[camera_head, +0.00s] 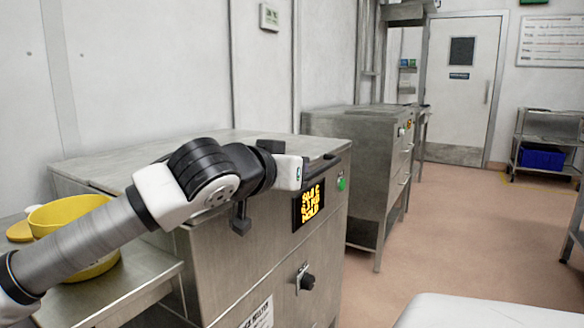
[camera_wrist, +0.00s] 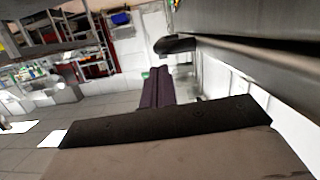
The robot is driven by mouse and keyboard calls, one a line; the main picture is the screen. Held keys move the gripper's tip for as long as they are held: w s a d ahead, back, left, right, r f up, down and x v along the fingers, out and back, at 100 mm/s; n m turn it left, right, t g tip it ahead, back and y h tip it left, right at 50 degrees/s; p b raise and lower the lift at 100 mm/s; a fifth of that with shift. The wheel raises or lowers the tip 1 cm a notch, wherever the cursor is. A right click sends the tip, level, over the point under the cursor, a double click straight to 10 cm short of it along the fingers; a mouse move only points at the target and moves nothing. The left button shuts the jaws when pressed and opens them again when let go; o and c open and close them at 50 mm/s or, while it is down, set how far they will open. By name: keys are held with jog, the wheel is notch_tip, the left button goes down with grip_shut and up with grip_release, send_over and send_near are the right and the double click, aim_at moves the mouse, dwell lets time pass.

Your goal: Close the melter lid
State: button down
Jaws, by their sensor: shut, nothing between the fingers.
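The melter (camera_head: 250,255) is a steel cabinet with a lit display and a knob on its front. Its steel lid (camera_head: 130,158) looks flat on top, with no clear gap seen; my arm hides part of the front edge. A dark handle bar (camera_head: 325,166) runs along the lid's edge near the display. My gripper (camera_head: 288,172) is at that edge, beside the handle. In the wrist view, the shut, empty fingers (camera_wrist: 160,80) point forward, below the dark handle end (camera_wrist: 175,45) and left of a steel edge. I cannot tell whether they touch the handle.
A yellow bowl (camera_head: 85,215) stands on a steel side table (camera_head: 140,275) at left, partly behind my arm. Another steel cabinet (camera_head: 350,140) stands beyond the melter. A shelf rack with a blue crate (camera_head: 541,158) is at far right. The floor (camera_head: 440,235) between is clear.

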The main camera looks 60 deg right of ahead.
jog(key=s+a+r+p, duration=0.1)
jog(key=a+r, duration=0.4)
jog(key=a, duration=0.5)
jog(key=shift+p, duration=0.45)
